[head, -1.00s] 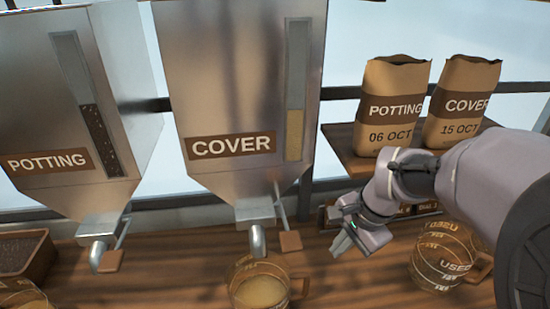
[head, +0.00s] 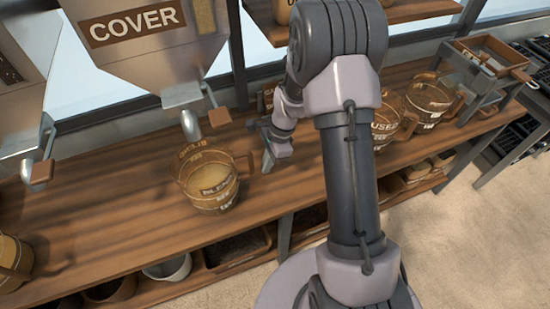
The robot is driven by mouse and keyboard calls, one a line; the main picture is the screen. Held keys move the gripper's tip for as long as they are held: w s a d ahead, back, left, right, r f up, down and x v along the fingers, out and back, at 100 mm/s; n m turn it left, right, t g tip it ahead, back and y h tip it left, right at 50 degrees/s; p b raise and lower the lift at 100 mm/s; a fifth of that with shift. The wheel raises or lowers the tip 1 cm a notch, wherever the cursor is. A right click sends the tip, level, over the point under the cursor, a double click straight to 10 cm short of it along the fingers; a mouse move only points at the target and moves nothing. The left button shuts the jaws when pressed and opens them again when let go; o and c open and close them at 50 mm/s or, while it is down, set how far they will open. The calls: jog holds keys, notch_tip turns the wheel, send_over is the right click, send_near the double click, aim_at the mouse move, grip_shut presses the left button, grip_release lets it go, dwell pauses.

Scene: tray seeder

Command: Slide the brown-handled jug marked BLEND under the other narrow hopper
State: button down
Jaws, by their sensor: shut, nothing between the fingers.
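The jug marked BLEND (head: 212,198) stands upright on the wooden bench just in front of the COVER hopper's spout (head: 191,127). It is tan with pale bands, holds a light tan material, and its brown handle (head: 249,163) points right. The COVER hopper (head: 150,55) is cut off at the top. The POTTING hopper (head: 25,75) is at the left edge, mostly out of frame, with its spout (head: 41,168) over the bench. My gripper (head: 267,161) is shut and empty, just right of the jug's handle; whether they touch I cannot tell.
Another jug (head: 10,262) stands at the left edge of the bench (head: 115,215). A jug marked USED (head: 388,118) and one more jug (head: 428,98) stand right of my arm. A sieve stand (head: 490,65) is farther right. Bins and pots fill the lower shelf. Bench left of BLEND is clear.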

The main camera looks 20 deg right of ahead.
aim_at(235, 176)
jog(key=shift+s+a+r, duration=0.1)
jog(key=shift+a, duration=1)
jog(key=a, duration=0.7)
jog(key=shift+a, duration=0.4)
